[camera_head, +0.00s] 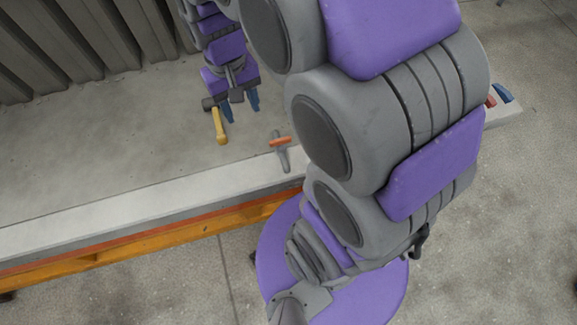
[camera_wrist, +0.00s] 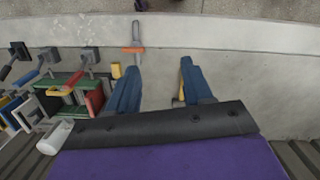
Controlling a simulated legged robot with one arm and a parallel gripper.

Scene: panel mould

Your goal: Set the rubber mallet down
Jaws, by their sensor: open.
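The rubber mallet, with a dark head and a yellow handle (camera_head: 219,125), shows in the head view on the grey concrete surface, its handle pointing toward the white ledge. My gripper (camera_head: 240,107) is open just right of it, with its left blue finger close to the handle. I cannot tell whether they touch. In the wrist view the two blue fingers of my gripper (camera_wrist: 160,66) are apart with bare concrete between them.
A grey tool with an orange band (camera_head: 280,142) lies on the pale ledge (camera_head: 130,204), near the mallet. The wrist view shows several clamps and coloured blocks (camera_wrist: 75,90) at the left. A ribbed grey wall (camera_head: 70,40) stands behind. Concrete left of the mallet is clear.

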